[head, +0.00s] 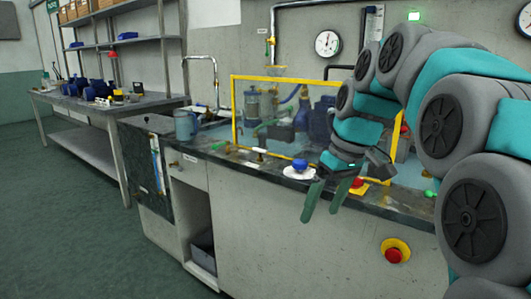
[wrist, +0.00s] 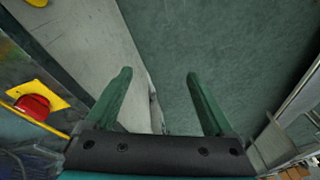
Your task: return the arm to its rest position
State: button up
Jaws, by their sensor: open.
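My arm, teal and grey, comes in from the right in the head view and reaches over the dark counter. My gripper (head: 325,200) hangs at the counter's front edge, pointing down, with its two green fingers apart. In the wrist view, my gripper (wrist: 160,85) is open with nothing between its fingers. Below the fingers are the light front of the bench and the green floor (wrist: 240,50).
The counter (head: 400,198) holds a white dish with a blue item (head: 299,170), a yellow-framed clear screen (head: 235,120) and a blue-grey mug (head: 184,126). A red button (head: 394,255) sits on the bench front. Floor at the left (head: 70,220) is clear.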

jog(key=s+d+f+m+g+h, duration=0.1)
jog(key=s+f+m, duration=0.2)
jog(key=s+f, duration=0.7)
jog(key=s+d+f+m+g+h, duration=0.1)
jog(key=s+d+f+m+g, duration=0.1)
jog(key=s+f, duration=0.9)
jog(key=s+m, duration=0.1)
jog(key=s, duration=0.7)
jog(key=shift+s+d+f+m+h, duration=0.2)
jog(key=shift+d+f+m+h, duration=0.05)
jog(key=shift+m+h, duration=0.05)
